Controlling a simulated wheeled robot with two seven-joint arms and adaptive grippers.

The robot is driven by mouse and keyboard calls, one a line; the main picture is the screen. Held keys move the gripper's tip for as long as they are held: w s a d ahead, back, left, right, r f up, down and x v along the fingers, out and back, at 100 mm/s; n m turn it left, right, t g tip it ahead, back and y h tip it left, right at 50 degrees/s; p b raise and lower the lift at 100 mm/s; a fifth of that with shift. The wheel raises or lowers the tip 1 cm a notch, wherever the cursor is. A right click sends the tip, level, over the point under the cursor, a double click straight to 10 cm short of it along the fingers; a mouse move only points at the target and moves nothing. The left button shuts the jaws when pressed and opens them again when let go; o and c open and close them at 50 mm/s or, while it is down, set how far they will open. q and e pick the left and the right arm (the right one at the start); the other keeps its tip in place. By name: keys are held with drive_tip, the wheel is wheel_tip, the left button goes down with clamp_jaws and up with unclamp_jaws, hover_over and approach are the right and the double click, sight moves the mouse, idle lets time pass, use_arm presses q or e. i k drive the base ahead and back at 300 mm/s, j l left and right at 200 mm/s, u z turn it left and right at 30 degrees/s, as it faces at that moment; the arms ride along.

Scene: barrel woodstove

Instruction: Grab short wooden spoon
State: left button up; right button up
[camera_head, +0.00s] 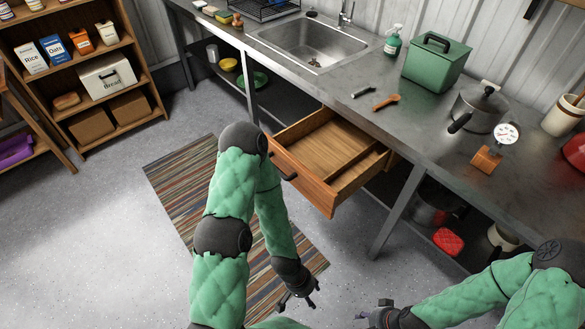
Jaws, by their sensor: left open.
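A short wooden spoon (386,102), orange-brown, lies on the grey metal counter (425,120) between the sink and the pot. My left gripper (298,300) is open and empty, low over the floor in front of the counter and well away from the spoon. My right gripper (372,313) is at the bottom edge, also far from the spoon. Its fingers are small and dark, so I cannot tell whether they are open.
An open wooden drawer (325,145) juts out below the counter, beside my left arm. A small dark utensil (363,92) lies left of the spoon. A green box (436,62) stands behind, and a lidded pot (480,108) to the right. A sink (310,45) is at left.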

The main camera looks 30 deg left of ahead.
sight(393, 98)
drive_tip(key=i+j+z, duration=0.1)
drive_tip(key=z, duration=0.3)
drive_tip(key=i+j+z, duration=0.15)
drive_tip(key=z, duration=0.25)
drive_tip(key=i+j+z, duration=0.15)
drive_tip(key=z, duration=0.25)
